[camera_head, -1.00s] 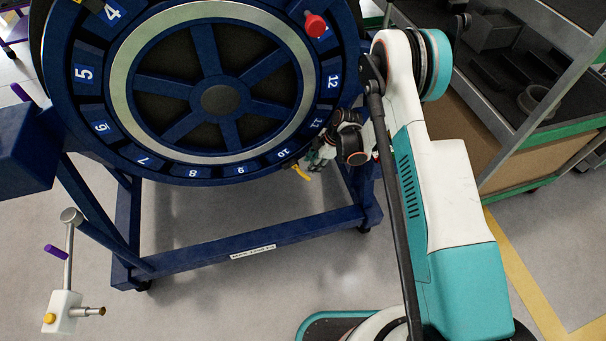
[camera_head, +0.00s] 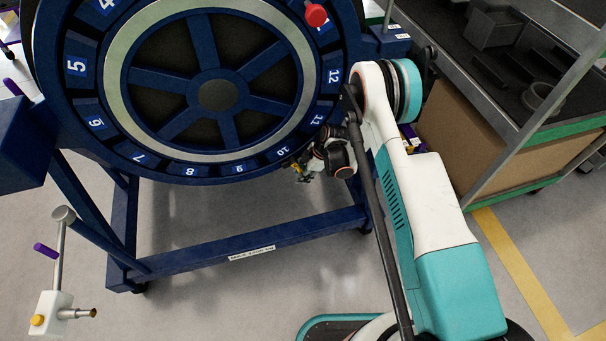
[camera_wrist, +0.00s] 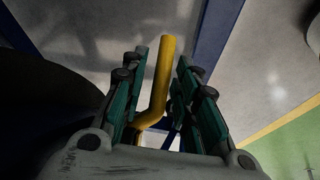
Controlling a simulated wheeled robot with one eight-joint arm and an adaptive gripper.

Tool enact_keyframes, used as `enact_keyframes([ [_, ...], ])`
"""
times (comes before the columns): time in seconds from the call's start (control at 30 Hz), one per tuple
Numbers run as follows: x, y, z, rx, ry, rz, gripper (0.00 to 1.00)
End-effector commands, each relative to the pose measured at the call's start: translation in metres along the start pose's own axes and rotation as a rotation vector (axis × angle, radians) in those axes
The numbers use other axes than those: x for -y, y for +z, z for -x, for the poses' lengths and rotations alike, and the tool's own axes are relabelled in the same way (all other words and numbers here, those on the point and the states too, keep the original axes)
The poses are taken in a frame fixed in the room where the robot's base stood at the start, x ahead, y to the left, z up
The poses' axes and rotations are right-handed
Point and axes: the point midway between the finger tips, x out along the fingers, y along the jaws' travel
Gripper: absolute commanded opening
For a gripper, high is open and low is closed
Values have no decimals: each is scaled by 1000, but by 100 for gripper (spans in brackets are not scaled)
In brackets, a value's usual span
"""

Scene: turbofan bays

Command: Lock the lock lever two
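A yellow bent lever (camera_wrist: 160,80) stands between the two green-and-black fingers of my gripper (camera_wrist: 157,78) in the wrist view. The fingers are apart, with a narrow gap visible beside the lever. In the head view my gripper (camera_head: 301,166) is at the lower right rim of the dark blue wheel (camera_head: 232,170), by the labels 10 and 11. Only a small bit of yellow shows there; the rest is hidden by the gripper. No label on the lever marks it as number two.
The wheel sits on a blue stand (camera_head: 200,262) above open grey floor. A post with a purple handle (camera_head: 46,251) and white block (camera_head: 50,313) stands at lower left. A red knob (camera_head: 316,15) is on the upper rim. A shelf cart (camera_head: 500,150) stands at right, near my arm.

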Motion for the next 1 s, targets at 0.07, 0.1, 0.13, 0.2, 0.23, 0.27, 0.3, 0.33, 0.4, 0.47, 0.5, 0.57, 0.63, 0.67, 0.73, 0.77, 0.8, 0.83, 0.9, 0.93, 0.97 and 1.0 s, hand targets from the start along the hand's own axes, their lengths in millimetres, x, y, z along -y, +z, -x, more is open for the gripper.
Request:
enact_keyframes([
  [0.07,0,0,0,0,0,0,3],
  [0.1,0,0,0,0,-1,0,0],
  [0.13,0,0,0,0,-1,0,0],
  [0.2,0,0,0,0,-1,1,0],
  [0.23,1,0,0,-1,-1,1,0],
  [0.27,1,0,0,-1,-1,2,0],
  [0.3,1,-1,0,-1,-1,2,0],
  [0.33,1,-1,0,-1,-1,3,0],
  [0.4,1,-1,0,-1,-1,3,0],
  [0.47,0,-1,0,-2,-1,3,0],
  [0.5,0,-1,0,-7,-2,2,0],
  [0.57,1,-1,-2,-26,-4,-1,0],
  [0.63,1,-2,-4,-68,-10,-9,0],
  [0.67,1,-3,-5,-91,-13,-12,0],
  [0.73,2,-6,-7,-144,-20,-20,0],
  [0.77,2,-7,-8,-165,-22,-23,0],
  [0.8,2,-8,-9,-191,-26,-27,0],
  [0.83,2,-9,-9,-208,-29,-29,0],
  [0.9,3,-12,-10,-237,-33,-31,0],
  [0.93,3,-12,-10,-245,-33,-32,0],
  [0.97,3,-13,-10,-251,-34,-32,0],
  [1.0,3,-14,-10,-257,-34,-33,0],
])
